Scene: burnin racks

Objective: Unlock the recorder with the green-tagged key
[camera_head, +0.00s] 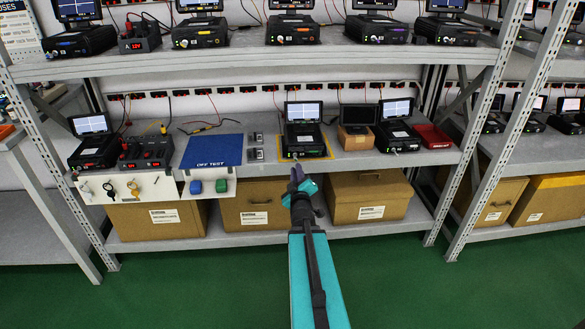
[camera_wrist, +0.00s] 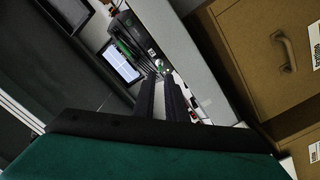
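A black recorder (camera_head: 304,140) with a lit screen and a green stripe stands on a yellow-edged mat on the middle shelf. It also shows in the wrist view (camera_wrist: 132,38), tilted. A small silver round part (camera_wrist: 160,64) is at its front, close to my fingertips. My gripper (camera_head: 296,172) is just in front of this recorder. In the wrist view its two dark fingers (camera_wrist: 160,82) are close together, with a narrow gap. Whether they hold a key is too small to tell. No green-tagged key shows clearly. Several keys (camera_head: 109,190) hang on the white panel at left.
A blue mat (camera_head: 212,151) lies left of the recorder. A brown box (camera_head: 354,138), another recorder (camera_head: 396,136) and a red tray (camera_head: 432,136) stand to its right. Cardboard boxes (camera_head: 368,197) fill the bottom shelf. The green floor in front is clear.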

